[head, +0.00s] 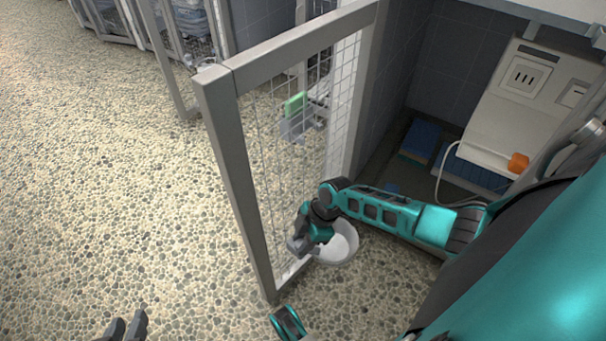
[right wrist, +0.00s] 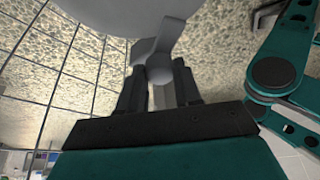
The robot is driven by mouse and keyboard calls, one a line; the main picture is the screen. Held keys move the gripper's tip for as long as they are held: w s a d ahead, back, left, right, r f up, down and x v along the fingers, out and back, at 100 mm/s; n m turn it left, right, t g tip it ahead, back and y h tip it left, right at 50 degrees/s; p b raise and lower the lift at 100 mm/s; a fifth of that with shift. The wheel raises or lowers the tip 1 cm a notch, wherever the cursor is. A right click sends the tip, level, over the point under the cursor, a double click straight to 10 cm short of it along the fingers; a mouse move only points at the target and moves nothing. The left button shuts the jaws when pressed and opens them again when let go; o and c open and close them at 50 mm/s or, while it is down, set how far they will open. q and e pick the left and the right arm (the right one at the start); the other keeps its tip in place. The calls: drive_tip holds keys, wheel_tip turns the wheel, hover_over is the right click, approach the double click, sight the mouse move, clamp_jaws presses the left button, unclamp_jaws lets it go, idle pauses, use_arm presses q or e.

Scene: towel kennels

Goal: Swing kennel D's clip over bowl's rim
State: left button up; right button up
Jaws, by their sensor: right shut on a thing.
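A pale bowl (head: 343,246) sits low at the mesh gate of an open kennel, partly hidden by my right gripper and forearm. It fills the top of the right wrist view (right wrist: 125,12). My right gripper (head: 301,243) is at the gate's lower mesh beside the bowl. In the right wrist view its fingers (right wrist: 159,82) are shut on the grey clip (right wrist: 160,58). The clip's wider end overlaps the bowl's edge in that view; I cannot tell whether it is over the rim. My left gripper (head: 127,325) is empty and open, low at the left.
The gate's grey frame (head: 238,180) stands between the pebbled floor (head: 110,170) and the kennel. A green item (head: 295,103) shows behind the mesh. Blue folded cloths (head: 422,138) and a white panel with an orange part (head: 518,162) are at the right.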

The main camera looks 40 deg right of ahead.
use_arm(q)
drive_tip(key=shift+w+d, duration=0.15)
use_arm(e)
drive_tip(key=shift+n, duration=0.4)
drive_tip(key=o, duration=1)
drive_tip(key=shift+o, duration=0.2)
drive_tip(key=shift+d+r, duration=0.15)
drive_tip(key=shift+r, duration=0.25)
use_arm(q)
drive_tip(key=shift+s+a+r+p, duration=0.2)
drive_tip(key=shift+a+r+p, duration=0.3)
drive_tip(key=shift+p, duration=0.75)
drive_tip(key=shift+s+a+r+p, duration=0.15)
drive_tip(key=shift+a+r+p, duration=0.35)
drive_tip(key=shift+p, duration=0.7)
use_arm(e)
drive_tip(key=v, duration=1.2)
use_arm(q)
drive_tip(key=shift+d+r, duration=0.1)
use_arm(e)
drive_tip(key=shift+d, duration=0.1)
